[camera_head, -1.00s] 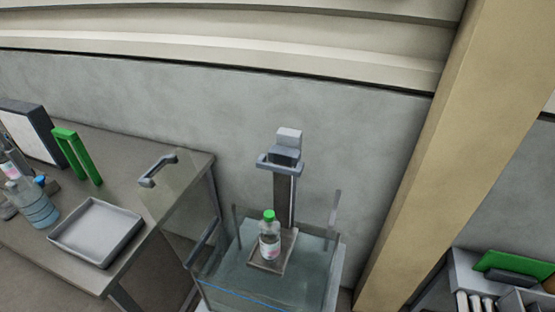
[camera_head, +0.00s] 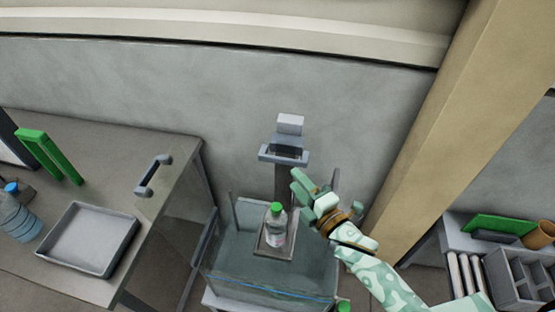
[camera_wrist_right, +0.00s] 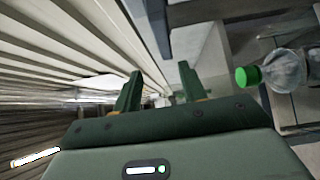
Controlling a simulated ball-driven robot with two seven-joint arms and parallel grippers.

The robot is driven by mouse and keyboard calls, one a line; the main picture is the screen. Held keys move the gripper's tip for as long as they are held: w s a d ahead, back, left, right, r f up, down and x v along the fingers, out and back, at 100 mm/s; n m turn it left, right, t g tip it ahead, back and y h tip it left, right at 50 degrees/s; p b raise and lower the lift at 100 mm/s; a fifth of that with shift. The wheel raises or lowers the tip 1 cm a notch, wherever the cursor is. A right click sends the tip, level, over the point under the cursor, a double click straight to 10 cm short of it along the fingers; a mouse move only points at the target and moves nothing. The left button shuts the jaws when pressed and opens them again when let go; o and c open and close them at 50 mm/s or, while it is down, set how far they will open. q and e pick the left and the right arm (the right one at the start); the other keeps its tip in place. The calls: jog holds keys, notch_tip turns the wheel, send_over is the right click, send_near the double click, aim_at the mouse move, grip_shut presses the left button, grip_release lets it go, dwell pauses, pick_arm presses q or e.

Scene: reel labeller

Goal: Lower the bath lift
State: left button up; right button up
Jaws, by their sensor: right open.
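The bath is a clear tank of water (camera_head: 228,265) on a stand in the middle of the head view. Its lift has a dark column with a grey head (camera_head: 289,125) at the back and a small grey platform (camera_head: 262,252). A clear bottle with a green cap (camera_head: 276,232) stands upright on the platform, and it also shows at the right of the right wrist view (camera_wrist_right: 287,70). My right gripper (camera_head: 312,183) is open beside the column, above and right of the bottle, apparently empty. Its two fingers (camera_wrist_right: 160,82) stand apart in the wrist view. My left gripper is out of view.
A clear panel with a grey handle (camera_head: 152,175) stands left of the bath. The left bench holds an empty grey tray (camera_head: 91,239), a green frame (camera_head: 48,155) and a blue-capped bottle (camera_head: 18,220). A tan post (camera_head: 430,130) rises at right, beside a shelf with a divided bin (camera_head: 521,275).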

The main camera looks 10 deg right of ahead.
aim_at(285, 163)
jog(key=w, duration=0.2)
jog(key=w+d, duration=0.1)
jog(key=w, duration=0.1)
jog(key=w+f, duration=0.1)
jog(key=w, duration=0.1)
jog(key=shift+w+d+f, duration=0.1)
jog(key=shift+w+d, duration=0.05)
jog(key=shift+d, duration=0.1)
jog(key=shift+x, duration=0.95)
jog(key=a, duration=0.4)
jog(key=shift+w+r, duration=0.35)
jog(key=shift+w+d+f, duration=0.1)
jog(key=shift+w+d, duration=0.05)
jog(key=shift+d, duration=0.15)
jog(key=shift+w+d+f, duration=0.1)
jog(key=shift+d, duration=0.25)
jog(key=shift+a, duration=0.1)
jog(key=c, duration=0.4)
jog(key=shift+a, duration=0.15)
jog(key=c, duration=0.5)
grip_shut()
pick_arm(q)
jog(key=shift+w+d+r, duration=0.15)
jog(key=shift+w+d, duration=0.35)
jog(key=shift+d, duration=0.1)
